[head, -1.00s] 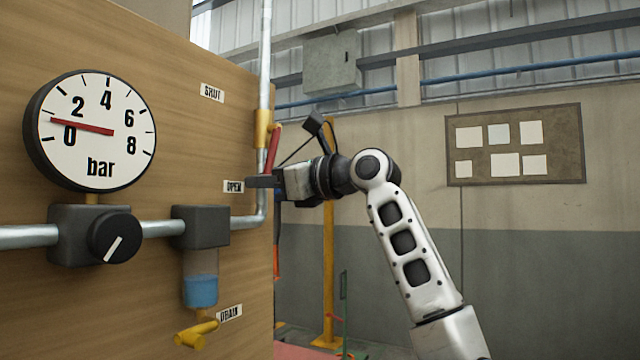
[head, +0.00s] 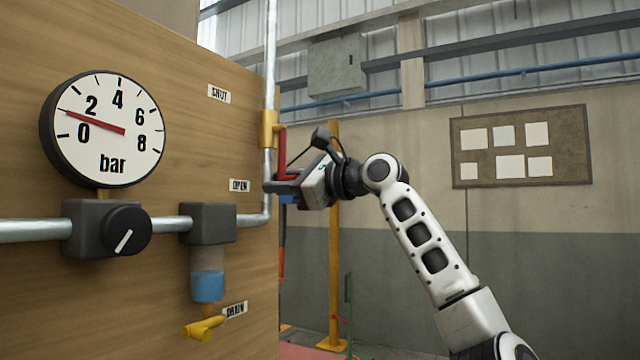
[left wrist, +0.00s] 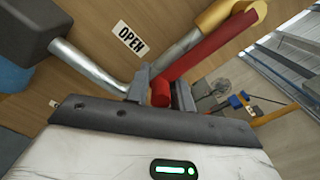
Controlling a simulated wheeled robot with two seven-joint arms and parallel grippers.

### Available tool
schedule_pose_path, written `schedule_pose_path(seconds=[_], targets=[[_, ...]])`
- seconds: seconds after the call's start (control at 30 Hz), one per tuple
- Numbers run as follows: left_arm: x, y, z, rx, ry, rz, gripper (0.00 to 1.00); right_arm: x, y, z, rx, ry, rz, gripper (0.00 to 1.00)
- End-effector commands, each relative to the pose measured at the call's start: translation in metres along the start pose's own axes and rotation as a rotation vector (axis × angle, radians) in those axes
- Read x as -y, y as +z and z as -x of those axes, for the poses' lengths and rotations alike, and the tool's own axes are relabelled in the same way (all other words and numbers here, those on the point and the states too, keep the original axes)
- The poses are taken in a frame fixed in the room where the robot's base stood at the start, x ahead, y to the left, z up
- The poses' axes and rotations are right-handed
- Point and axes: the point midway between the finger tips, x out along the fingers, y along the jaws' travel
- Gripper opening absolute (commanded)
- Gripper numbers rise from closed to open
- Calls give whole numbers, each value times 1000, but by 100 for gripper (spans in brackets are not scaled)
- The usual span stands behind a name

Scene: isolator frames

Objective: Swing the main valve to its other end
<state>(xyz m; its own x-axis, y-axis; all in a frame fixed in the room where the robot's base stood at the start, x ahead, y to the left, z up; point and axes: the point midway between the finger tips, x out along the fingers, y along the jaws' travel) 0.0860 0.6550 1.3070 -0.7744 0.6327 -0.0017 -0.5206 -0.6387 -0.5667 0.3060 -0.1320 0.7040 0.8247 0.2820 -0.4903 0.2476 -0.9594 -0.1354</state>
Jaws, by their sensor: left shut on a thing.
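The main valve (head: 268,128) has a yellow body on the upright pipe at the board's right edge. Its red lever (head: 282,148) hangs nearly straight down from the body, with its lower end at the height of the OPEN label (head: 240,185). The SHUT label (head: 219,94) is higher up. My left gripper (head: 274,187) is shut on the lower end of the lever. In the left wrist view the red lever (left wrist: 212,45) runs down between the fingers of the gripper (left wrist: 160,92). My right gripper is not in view.
A yellow post (head: 334,240) stands behind my arm.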

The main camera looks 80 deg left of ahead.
Motion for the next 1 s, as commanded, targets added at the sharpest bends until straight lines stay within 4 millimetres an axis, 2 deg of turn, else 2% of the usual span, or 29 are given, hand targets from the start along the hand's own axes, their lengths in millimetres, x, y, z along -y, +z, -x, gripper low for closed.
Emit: schedule_pose_path(seconds=[0.13,0.17,0.2,0.5,0.63,0.77,1.0], targets=[[2,3,1,4,-6,10,0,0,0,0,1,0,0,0],[2,3,1,4,-7,9,29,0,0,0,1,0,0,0],[2,2,1,3,-6,8,38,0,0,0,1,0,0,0],[2,1,2,1,-6,3,38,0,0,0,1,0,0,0],[2,0,12,1,-8,1,38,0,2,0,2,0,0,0],[2,-1,36,0,-10,1,38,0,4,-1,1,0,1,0],[2,0,96,1,-11,3,38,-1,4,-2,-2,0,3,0]])
